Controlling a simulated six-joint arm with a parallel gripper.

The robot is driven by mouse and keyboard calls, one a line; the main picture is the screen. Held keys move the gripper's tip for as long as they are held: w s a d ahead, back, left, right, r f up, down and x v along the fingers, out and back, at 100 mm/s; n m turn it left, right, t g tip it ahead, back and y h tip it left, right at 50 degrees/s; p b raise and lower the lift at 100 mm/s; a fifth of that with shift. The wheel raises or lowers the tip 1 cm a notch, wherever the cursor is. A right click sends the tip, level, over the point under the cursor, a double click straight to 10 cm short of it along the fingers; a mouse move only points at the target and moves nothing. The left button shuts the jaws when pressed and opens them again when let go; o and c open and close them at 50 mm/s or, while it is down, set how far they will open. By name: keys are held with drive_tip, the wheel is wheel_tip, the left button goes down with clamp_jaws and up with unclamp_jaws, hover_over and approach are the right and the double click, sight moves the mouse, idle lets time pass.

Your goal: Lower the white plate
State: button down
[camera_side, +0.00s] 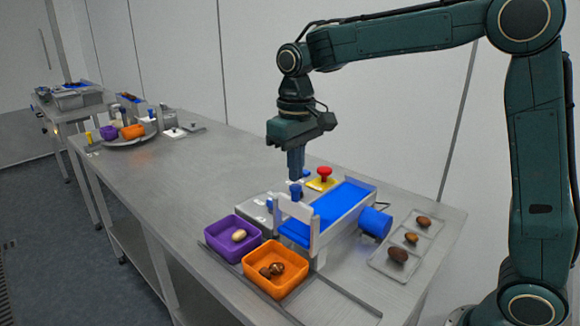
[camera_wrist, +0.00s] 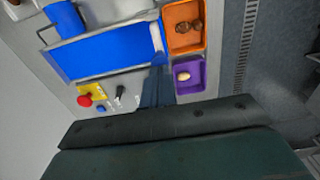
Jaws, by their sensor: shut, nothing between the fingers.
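The white plate (camera_side: 297,211) stands upright between two pale posts across the blue conveyor belt (camera_side: 341,203), near its bin end. Blue belt shows below the plate's lower edge. A blue knob (camera_side: 296,190) shows just above the plate or behind it; I cannot tell if they are joined. My gripper (camera_side: 296,174) points straight down above the knob, its fingers together and holding nothing. In the wrist view the fingers (camera_wrist: 158,90) reach toward the belt's end, beside the pale frame (camera_wrist: 158,38). Whether the fingertips touch anything is unclear.
A purple bin (camera_side: 222,236) holds one pale date; an orange bin (camera_side: 262,282) holds brown dates. A red button (camera_side: 325,172) on a yellow base stands behind. A clear tray (camera_side: 385,268) with three dates lies right.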

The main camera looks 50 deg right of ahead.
sight(296, 187)
drive_tip(key=shift+f, duration=0.3)
drive_tip(key=shift+f, duration=0.35)
drive_tip(key=shift+f, duration=2.2)
drive_tip(key=shift+r, duration=3.55)
